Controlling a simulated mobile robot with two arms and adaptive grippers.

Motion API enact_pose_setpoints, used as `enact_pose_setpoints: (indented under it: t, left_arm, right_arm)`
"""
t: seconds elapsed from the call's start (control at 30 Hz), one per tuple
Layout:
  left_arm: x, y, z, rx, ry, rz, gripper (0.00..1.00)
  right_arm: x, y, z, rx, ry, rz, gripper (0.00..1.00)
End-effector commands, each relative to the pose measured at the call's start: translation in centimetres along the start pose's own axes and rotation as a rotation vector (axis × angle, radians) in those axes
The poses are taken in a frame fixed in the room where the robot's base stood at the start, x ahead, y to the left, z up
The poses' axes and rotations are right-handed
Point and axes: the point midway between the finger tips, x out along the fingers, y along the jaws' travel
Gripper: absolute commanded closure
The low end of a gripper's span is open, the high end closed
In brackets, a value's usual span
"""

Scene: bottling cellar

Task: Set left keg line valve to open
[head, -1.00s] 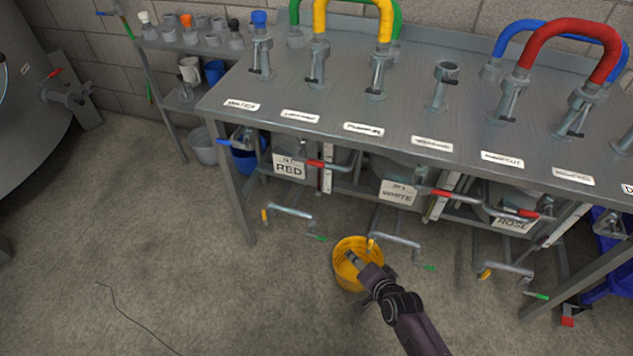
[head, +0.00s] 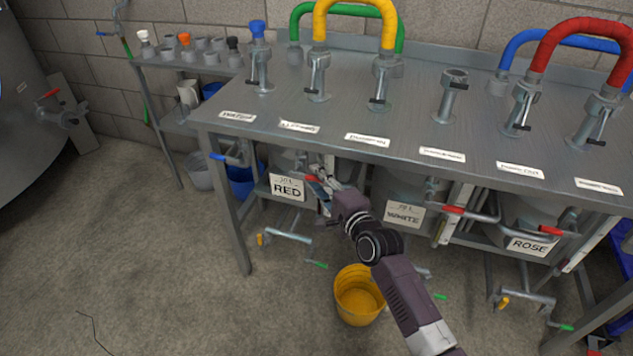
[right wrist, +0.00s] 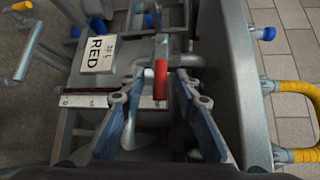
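The left keg carries a RED label (head: 287,187). The label also shows in the right wrist view (right wrist: 99,53). Its line valve has a red lever handle (head: 310,178), partly hidden behind my right gripper (head: 322,184) in the head view. In the right wrist view the red handle (right wrist: 160,82) points toward the camera, between the two blue-grey fingers of my right gripper (right wrist: 158,90). The fingers are apart, one on each side of the handle, with gaps visible. I cannot tell how far the valve is turned. My left gripper is not in view.
The steel bench top (head: 420,125) with taps and coloured hoses overhangs the kegs. The WHITE keg label (head: 404,215) and ROSE keg label (head: 528,246) are to the right. A yellow bucket (head: 358,301) stands on the floor below my right arm. Floor at left is clear.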

Motion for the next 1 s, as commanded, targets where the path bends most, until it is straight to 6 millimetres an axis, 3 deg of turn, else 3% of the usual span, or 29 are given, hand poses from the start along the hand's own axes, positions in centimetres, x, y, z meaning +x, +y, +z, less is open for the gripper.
enact_pose_setpoints:
  t: [0.4,0.7,1.0]
  left_arm:
    - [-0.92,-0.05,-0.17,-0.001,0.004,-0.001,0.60]
    - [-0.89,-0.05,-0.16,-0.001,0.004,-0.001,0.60]
    - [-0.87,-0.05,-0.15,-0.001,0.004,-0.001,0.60]
  right_arm:
    - [0.89,0.00,0.01,-0.001,0.000,0.000,0.71]
    - [0.87,0.02,0.00,-0.001,0.000,0.001,1.00]
    - [0.86,0.03,-0.01,-0.001,0.001,0.001,1.00]
